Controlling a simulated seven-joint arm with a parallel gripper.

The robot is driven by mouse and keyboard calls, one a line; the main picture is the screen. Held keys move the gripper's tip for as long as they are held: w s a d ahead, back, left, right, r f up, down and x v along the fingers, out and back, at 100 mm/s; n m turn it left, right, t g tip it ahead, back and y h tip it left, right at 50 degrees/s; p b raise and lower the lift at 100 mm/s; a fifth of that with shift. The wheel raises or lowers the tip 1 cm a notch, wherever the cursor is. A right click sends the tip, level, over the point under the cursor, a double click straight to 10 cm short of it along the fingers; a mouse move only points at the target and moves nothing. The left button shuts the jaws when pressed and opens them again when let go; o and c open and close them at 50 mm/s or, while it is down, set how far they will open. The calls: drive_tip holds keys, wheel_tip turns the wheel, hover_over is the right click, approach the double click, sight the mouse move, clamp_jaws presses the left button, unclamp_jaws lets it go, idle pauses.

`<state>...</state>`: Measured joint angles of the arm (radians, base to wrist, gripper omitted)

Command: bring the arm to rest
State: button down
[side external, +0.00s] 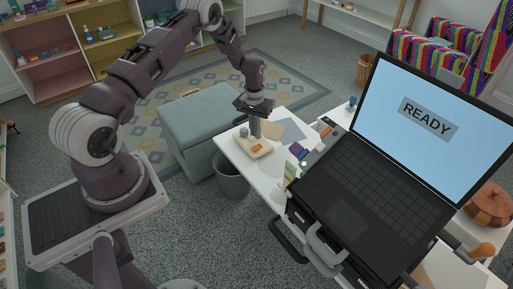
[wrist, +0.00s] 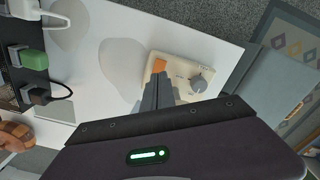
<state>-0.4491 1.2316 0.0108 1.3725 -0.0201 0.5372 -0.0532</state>
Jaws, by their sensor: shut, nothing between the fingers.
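My gripper (side external: 255,126) points down over the left part of a white table (side external: 233,150). It is shut with nothing between its fingers. In the wrist view its fingers (wrist: 156,92) lie together in front of a cream-coloured box (wrist: 178,76). The box also shows in the side view (side external: 254,149), under my gripper. It bears an orange block or switch (wrist: 159,66) and a grey knob (wrist: 197,83). I cannot tell whether my fingertips touch the box.
A laptop (side external: 375,185) reading "READY" fills the right of the side view. Coloured sheets (side external: 292,130) and small items lie on the table. A grey-blue chest (side external: 190,120) and a bin (side external: 231,182) stand beside it. The wrist view shows a green block (wrist: 33,59) at the left.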

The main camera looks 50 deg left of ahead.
drive_tip(key=shift+r, duration=0.15)
drive_tip(key=d+r+m+t, duration=0.1)
drive_tip(key=d+r, duration=0.2)
drive_tip(key=r, duration=0.6)
drive_tip(key=d+r, duration=0.3)
drive_tip(key=r, duration=0.6)
drive_tip(key=s+d+r+m+t, duration=0.1)
drive_tip(key=s+d+r, duration=0.2)
drive_tip(key=r, duration=0.3)
drive_tip(key=s+d+r+m+t, duration=0.1)
drive_tip(key=s+d+r, duration=0.2)
drive_tip(key=r, duration=0.4)
drive_tip(key=s+d+r+m+t, duration=0.1)
drive_tip(key=s+d+r, duration=0.4)
drive_tip(key=s+r, duration=0.3)
drive_tip(key=s+d+m+t, duration=0.1)
drive_tip(key=s+d, duration=0.3)
drive_tip(key=s, duration=1.2)
drive_tip(key=shift+d+f+m+t, duration=0.2)
drive_tip(key=shift+f+m+t, duration=0.1)
drive_tip(key=shift+f+m, duration=0.2)
drive_tip(key=shift+r, duration=0.1)
